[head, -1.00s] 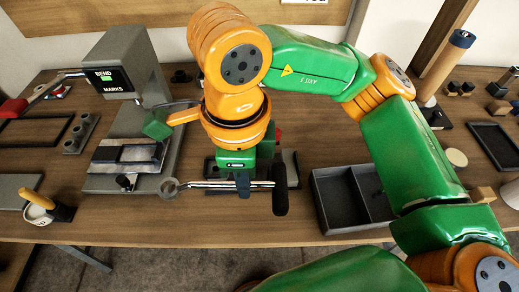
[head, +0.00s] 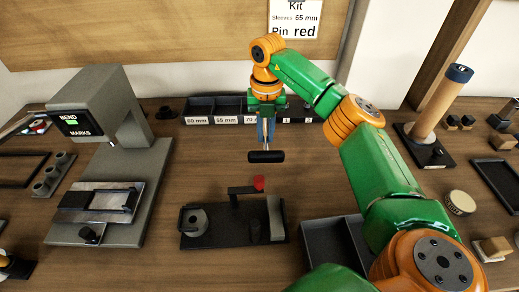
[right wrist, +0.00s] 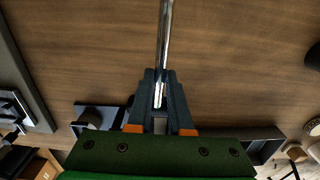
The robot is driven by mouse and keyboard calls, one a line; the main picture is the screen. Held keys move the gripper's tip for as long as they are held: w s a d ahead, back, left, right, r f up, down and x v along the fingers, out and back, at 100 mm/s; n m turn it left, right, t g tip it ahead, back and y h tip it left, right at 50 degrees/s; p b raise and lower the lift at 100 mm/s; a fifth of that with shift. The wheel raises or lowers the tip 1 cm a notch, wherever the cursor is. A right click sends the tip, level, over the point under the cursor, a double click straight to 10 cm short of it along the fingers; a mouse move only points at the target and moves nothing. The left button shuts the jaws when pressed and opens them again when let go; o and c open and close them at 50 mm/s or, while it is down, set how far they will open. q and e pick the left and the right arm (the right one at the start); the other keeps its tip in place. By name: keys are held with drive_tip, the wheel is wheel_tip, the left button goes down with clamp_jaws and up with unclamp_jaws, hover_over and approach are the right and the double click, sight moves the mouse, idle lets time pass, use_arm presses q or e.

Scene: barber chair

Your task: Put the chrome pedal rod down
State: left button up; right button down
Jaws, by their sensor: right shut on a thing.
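My right gripper (head: 266,132) is at the back middle of the table in the head view, shut on the chrome pedal rod. The rod's black cylindrical pad (head: 266,157) shows just in front of the fingers; most of the chrome is foreshortened or hidden there. In the right wrist view the chrome rod (right wrist: 165,45) runs from between the dark fingers (right wrist: 160,105) up to the top edge. I cannot tell whether the rod touches the table. My left gripper is not in view.
A black fixture (head: 221,238) with a grey ring and red knob stands in front of the rod. A labelled sleeve tray (head: 226,120) is behind. A grey bending press (head: 113,97) stands left, an empty divided tray (head: 318,240) front right. Bare wood lies between press and fixture.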

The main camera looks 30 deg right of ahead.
wheel_tip(320, 180, down, 7)
drive_tip(key=shift+a+r, duration=0.1)
drive_tip(key=shift+r, duration=0.05)
drive_tip(key=c, duration=0.8)
unclamp_jaws()
drive_tip(key=shift+c, duration=0.2)
wheel_tip(320, 180, up, 12)
drive_tip(key=shift+r, duration=0.1)
